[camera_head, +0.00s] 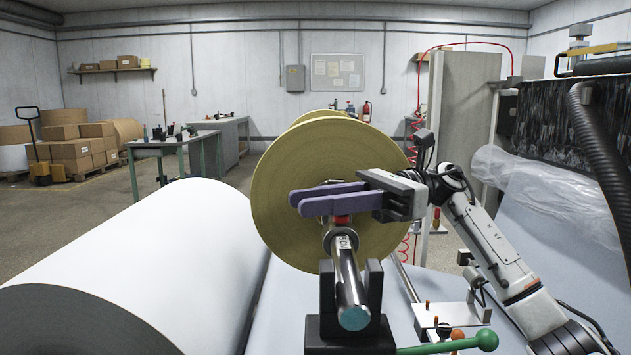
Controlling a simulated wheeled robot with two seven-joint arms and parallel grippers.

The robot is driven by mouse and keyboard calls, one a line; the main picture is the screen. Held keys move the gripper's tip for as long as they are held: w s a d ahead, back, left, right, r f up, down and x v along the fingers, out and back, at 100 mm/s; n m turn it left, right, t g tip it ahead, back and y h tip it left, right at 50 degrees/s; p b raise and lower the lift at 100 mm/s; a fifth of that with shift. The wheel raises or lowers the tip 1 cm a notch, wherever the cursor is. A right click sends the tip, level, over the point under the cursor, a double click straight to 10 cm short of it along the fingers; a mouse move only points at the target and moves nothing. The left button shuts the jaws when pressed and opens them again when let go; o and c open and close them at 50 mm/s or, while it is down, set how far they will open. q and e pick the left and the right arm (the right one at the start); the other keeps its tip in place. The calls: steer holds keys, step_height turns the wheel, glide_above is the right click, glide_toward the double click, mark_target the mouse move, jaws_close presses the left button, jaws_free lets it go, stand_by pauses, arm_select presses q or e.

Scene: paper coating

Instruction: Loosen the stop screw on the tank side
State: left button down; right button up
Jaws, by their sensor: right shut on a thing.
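A steel shaft (347,268) runs from the front toward the yellow-brown disc (285,190) of a roll. A metal collar (340,232) sits around the shaft in front of the disc. A small red part (341,220), which looks like the head of the stop screw, stands on top of the collar. My right gripper (308,201), with purple fingers, reaches in from the right above the collar. It is shut on the red stop screw, whose upper part the fingers hide. My left gripper is out of view.
A black cradle (374,300) carries the shaft's front end, with a green-knobbed lever (440,347) beside it. A large white paper roll (150,265) fills the left. Clear plastic film (545,190) hangs at the right.

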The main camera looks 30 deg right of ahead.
arm_select(q)
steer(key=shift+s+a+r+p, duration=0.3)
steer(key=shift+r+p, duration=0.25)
steer(key=shift+p, duration=0.15)
arm_select(e)
steer(key=shift+s+n+g, duration=0.3)
steer(key=shift+n+g, duration=0.5)
steer(key=shift+g, duration=0.4)
steer(key=shift+f, duration=0.1)
steer(key=o, duration=1)
steer(key=shift+o, duration=0.2)
arm_select(q)
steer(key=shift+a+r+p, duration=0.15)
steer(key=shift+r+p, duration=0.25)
steer(key=shift+p, duration=0.7)
arm_select(e)
step_height(320, 180, up, 10)
